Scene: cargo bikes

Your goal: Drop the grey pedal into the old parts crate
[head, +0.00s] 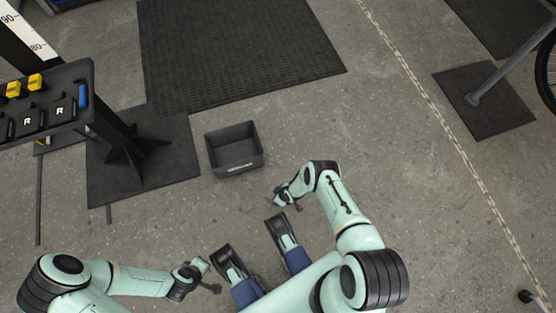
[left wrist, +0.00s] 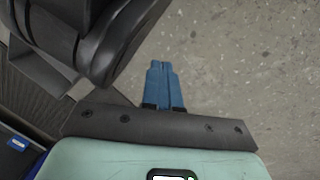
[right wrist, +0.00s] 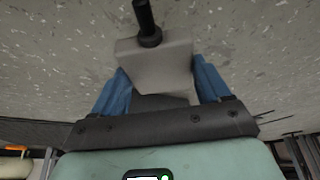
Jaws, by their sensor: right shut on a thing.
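The grey pedal (right wrist: 160,65), a blocky piece with a black spindle, is held between the blue fingers of my right gripper (right wrist: 158,88) in the right wrist view. In the head view my right gripper (head: 274,200) is below and to the right of the dark crate (head: 253,163), apart from it. The crate is open-topped, stands on the floor, has a pale label on its near side, and looks empty. My left gripper (head: 213,288) is low in the head view; its blue fingers (left wrist: 163,85) are together with nothing between them.
A dark stand with a tool tray (head: 75,75) and a foot on a black mat (head: 180,180) is left of the crate. A large ribbed mat (head: 240,50) lies behind it. Concrete floor right of the crate is clear up to a dashed line.

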